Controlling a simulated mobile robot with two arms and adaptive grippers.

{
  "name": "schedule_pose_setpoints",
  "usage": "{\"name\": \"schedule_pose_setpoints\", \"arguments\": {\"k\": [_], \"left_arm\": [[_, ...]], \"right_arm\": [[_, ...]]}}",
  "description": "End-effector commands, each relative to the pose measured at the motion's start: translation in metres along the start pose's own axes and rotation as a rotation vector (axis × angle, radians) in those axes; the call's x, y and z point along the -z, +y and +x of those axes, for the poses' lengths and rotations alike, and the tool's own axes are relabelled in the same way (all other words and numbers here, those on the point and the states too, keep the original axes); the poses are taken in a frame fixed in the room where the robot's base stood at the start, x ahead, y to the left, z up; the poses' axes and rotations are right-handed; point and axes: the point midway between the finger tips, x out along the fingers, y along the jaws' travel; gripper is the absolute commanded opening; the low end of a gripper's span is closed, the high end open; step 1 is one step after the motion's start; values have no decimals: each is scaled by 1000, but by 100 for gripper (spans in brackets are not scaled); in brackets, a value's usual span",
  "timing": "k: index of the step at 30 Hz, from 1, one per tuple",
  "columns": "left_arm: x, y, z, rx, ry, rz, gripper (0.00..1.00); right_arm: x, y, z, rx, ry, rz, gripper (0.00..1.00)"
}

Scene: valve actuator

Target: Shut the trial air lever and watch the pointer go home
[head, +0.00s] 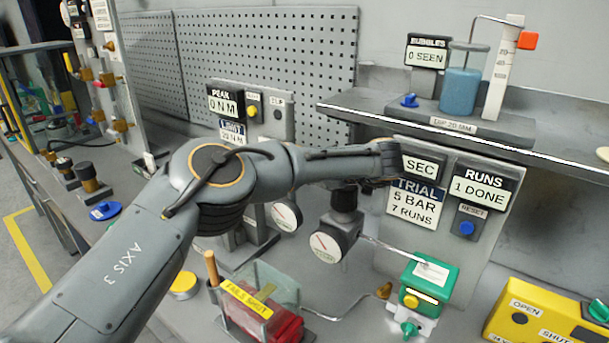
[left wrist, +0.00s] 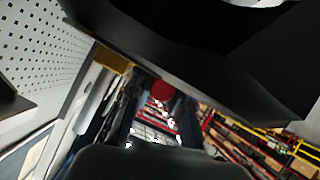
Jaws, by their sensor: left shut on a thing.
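My left arm crosses the middle of the head view, and its dark far end, where my left gripper (head: 388,160) is, lies by the SEC display (head: 420,168). Its fingers and what they hold are not clear. Dark shapes fill much of the left wrist view. Two round gauges with red pointers stand below my forearm: one at left (head: 286,215) and one in front (head: 327,243), under a black knob (head: 345,200). A green unit (head: 430,278) with a yellow button and small green knob stands at right. I cannot make out which part is the trial air lever. My right gripper is out of view.
A red actuator (head: 285,325) marked FAILS SHUT stands in front, beside a yellow button (head: 184,285). A yellow OPEN/SHUT box (head: 545,318) is at lower right. A grey shelf (head: 360,107) holds a blue-liquid beaker (head: 462,88). The RUNS display (head: 482,188) reads 1 DONE.

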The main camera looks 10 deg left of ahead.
Motion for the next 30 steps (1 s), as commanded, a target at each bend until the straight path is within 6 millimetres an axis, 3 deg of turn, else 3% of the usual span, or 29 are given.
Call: {"name": "schedule_pose_setpoints", "arguments": {"k": [1, 2, 5, 17, 30], "left_arm": [[-2, 0, 0, -1, -4, 2, 0], [-2, 0, 0, -1, -4, 2, 24], [-2, 0, 0, 0, -4, 2, 43], [-1, 0, -7, -1, -3, 1, 43], [-2, 1, -93, -3, -3, 1, 43]], "right_arm": [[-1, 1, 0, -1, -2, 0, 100], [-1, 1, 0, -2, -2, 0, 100], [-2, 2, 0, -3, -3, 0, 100], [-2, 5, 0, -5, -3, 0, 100], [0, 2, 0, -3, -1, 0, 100]]}}
